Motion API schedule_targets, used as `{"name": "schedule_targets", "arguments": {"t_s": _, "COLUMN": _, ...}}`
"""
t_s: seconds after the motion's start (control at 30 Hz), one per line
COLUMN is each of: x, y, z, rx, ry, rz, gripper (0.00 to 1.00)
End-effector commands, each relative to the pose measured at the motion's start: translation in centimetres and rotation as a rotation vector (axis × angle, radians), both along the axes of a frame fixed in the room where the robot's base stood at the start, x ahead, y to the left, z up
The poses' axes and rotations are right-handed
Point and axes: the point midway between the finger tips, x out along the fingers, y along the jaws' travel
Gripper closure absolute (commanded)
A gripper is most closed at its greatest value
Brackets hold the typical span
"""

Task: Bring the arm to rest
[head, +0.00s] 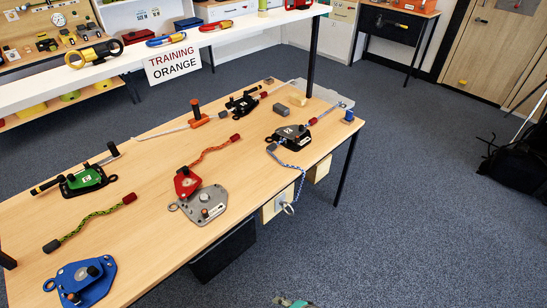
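My gripper does not show clearly in the head view. A small grey and green piece (291,301) is cut off by the bottom edge, and I cannot tell whether it is part of my arm. The wooden workbench (150,165) fills the left and middle. On it lie a green rigging device (84,181), a blue one (82,281), a red one (187,183), a grey one (205,205) and a black one (290,137).
A white shelf (130,62) on dark posts runs above the bench's back, with a TRAINING ORANGE sign (173,62). A blue-white rope hangs over the bench's front edge. Blue-grey carpet (420,200) is open to the right. A black bag (515,170) stands at the far right.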

Motion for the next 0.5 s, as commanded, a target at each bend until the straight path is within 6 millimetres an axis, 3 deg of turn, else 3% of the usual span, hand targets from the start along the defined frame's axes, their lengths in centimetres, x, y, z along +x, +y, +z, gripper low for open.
{"name": "schedule_targets", "arguments": {"t_s": 0.03, "x": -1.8, "y": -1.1, "z": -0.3, "rx": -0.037, "ry": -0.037, "rz": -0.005, "gripper": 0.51}}
{"name": "schedule_targets", "arguments": {"t_s": 0.23, "x": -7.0, "y": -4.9, "z": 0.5, "rx": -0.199, "ry": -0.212, "rz": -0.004, "gripper": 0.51}}
{"name": "schedule_targets", "arguments": {"t_s": 0.5, "x": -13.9, "y": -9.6, "z": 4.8, "rx": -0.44, "ry": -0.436, "rz": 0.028, "gripper": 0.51}}
